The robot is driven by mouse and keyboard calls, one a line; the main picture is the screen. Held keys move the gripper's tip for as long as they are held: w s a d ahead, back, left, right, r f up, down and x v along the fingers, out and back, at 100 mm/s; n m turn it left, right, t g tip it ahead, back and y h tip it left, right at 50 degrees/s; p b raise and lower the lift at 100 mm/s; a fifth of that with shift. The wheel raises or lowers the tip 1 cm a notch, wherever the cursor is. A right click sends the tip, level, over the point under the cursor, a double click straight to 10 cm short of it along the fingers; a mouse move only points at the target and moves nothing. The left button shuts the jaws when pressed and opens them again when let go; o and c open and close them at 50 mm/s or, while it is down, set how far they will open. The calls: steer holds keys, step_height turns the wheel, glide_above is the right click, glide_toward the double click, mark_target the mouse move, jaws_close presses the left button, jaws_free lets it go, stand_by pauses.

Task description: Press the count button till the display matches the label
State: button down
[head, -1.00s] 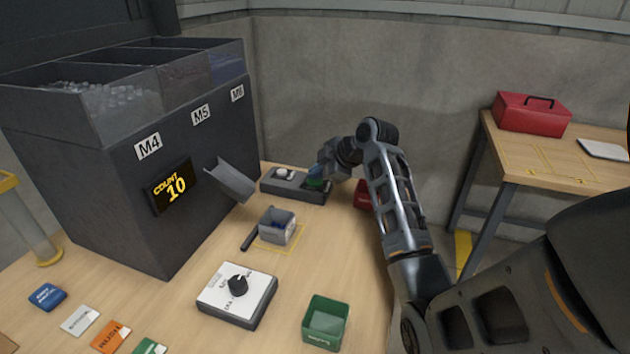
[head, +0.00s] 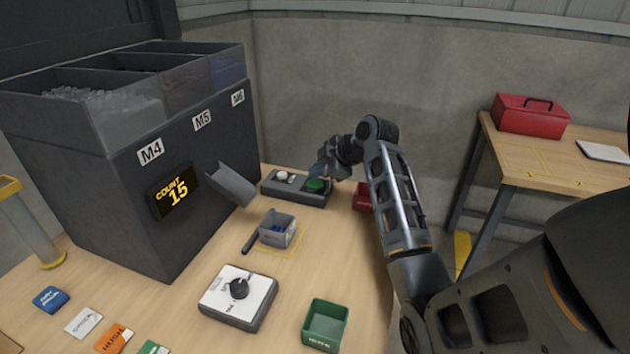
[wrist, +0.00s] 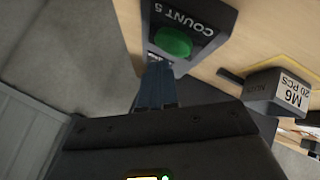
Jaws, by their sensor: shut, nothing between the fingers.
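The display (head: 173,193) on the dark feeder reads COUNT 15 in yellow. The green count button (head: 316,185) sits on the right part of a dark box behind the grey bin. In the wrist view the button (wrist: 173,41) is beside lettering that reads COUNT 5. The grey bin (head: 270,238) stands below the chute; in the wrist view its white label (wrist: 294,93) reads M6 20 PCS. My gripper (head: 318,171) is shut and empty. Its blue-grey fingers also show in the wrist view (wrist: 157,82), close to the button, which is in plain sight and seems clear of them.
A white button (head: 282,175) is on the same box, to the left. A dial box (head: 238,297), a green bin (head: 325,325) and a red bin (head: 362,197) stand on the table. The metal chute (head: 232,184) juts out left of the button box.

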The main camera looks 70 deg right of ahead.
mark_target(318, 185)
step_height(318, 185, up, 5)
steer(key=p, duration=0.4)
stand_by(0.4)
stand_by(2.4)
